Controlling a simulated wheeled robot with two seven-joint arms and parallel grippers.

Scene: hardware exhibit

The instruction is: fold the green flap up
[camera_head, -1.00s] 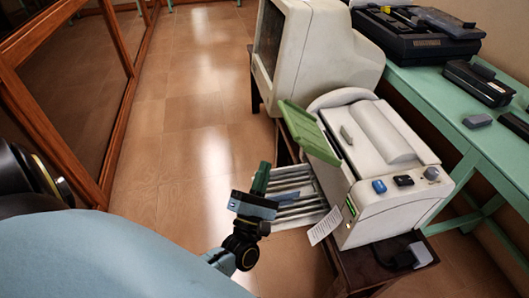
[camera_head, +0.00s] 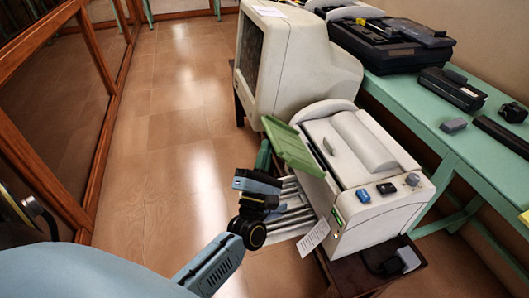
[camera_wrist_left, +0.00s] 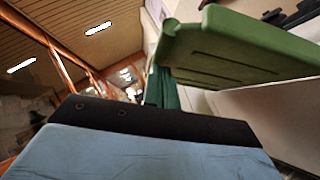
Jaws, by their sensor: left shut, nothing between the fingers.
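The green flap (camera_head: 292,147) is on the left side of the off-white printer-like machine (camera_head: 352,160). It slants out from the machine's side over a slatted tray (camera_head: 290,208). In the left wrist view, the flap (camera_wrist_left: 240,45) fills the upper right, its underside facing the camera. My left gripper (camera_head: 263,154) has green fingers and is shut and empty beside the flap's outer edge. In the left wrist view, the fingers (camera_wrist_left: 163,88) stand just under the flap's near end. I cannot tell whether they touch it. My right gripper is not in view.
A bulky monitor (camera_head: 300,60) stands behind the machine. A green table (camera_head: 420,105) with black devices runs along the right. A paper tag (camera_head: 313,237) hangs by the tray. The tiled floor (camera_head: 170,150) at left is clear, bounded by wood-framed glass panels (camera_head: 50,95).

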